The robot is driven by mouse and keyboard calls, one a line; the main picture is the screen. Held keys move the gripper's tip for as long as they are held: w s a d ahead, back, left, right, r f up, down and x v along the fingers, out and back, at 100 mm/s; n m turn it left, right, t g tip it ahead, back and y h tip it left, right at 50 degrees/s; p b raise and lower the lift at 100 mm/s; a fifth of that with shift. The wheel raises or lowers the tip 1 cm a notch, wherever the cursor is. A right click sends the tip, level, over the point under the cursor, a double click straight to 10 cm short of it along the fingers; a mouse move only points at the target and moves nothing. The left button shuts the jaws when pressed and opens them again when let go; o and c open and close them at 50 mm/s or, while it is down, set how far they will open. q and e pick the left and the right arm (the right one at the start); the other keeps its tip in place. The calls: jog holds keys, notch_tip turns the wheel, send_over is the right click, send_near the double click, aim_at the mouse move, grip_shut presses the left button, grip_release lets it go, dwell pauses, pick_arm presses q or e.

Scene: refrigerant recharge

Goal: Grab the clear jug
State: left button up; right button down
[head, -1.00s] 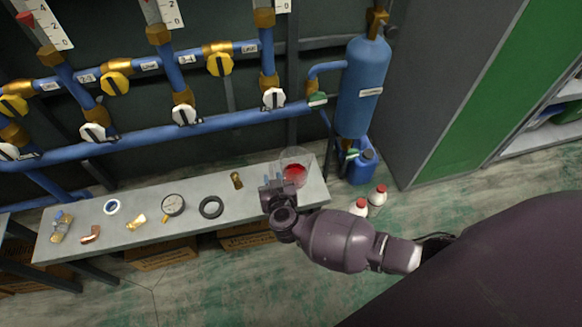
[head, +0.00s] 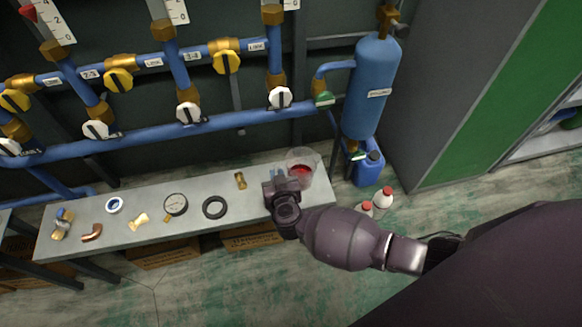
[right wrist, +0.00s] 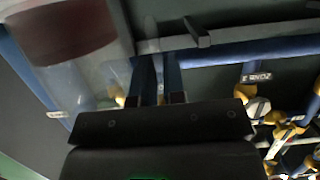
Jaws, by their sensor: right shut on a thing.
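The clear jug (head: 302,160) with red liquid in it is at the right end of the grey bench (head: 190,232) in the head view. My right gripper (head: 280,181) is at the jug's left side and is shut on it. I cannot tell whether the jug's base touches the bench. In the right wrist view the jug (right wrist: 75,75) fills the upper left, its dark red liquid showing through the clear wall. The two fingers (right wrist: 158,80) are close together beside it, and their grip point is hard to make out. My left gripper is not in view.
A black ring (head: 214,198), a gauge (head: 176,203) and brass fittings lie along the bench to the left. Blue pipes (head: 190,134) with valves run behind. A blue cylinder (head: 371,85), a blue canister (head: 368,170) and white bottles (head: 384,198) stand to the right.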

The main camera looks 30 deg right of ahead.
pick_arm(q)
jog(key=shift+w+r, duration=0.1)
pick_arm(e)
jog(key=shift+s+a, duration=0.1)
jog(key=shift+a, duration=0.05)
jog(key=shift+r+p, duration=0.35)
jog(key=shift+r, duration=0.05)
pick_arm(q)
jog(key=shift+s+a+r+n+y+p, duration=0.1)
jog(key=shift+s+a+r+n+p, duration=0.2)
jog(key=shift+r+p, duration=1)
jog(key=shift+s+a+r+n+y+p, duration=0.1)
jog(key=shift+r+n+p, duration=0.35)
jog(key=shift+p, duration=1.6)
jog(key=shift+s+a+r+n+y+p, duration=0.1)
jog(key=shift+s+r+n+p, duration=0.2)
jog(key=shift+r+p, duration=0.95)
pick_arm(e)
notch_tip(320, 180, up, 19)
jog(key=shift+p, duration=0.45)
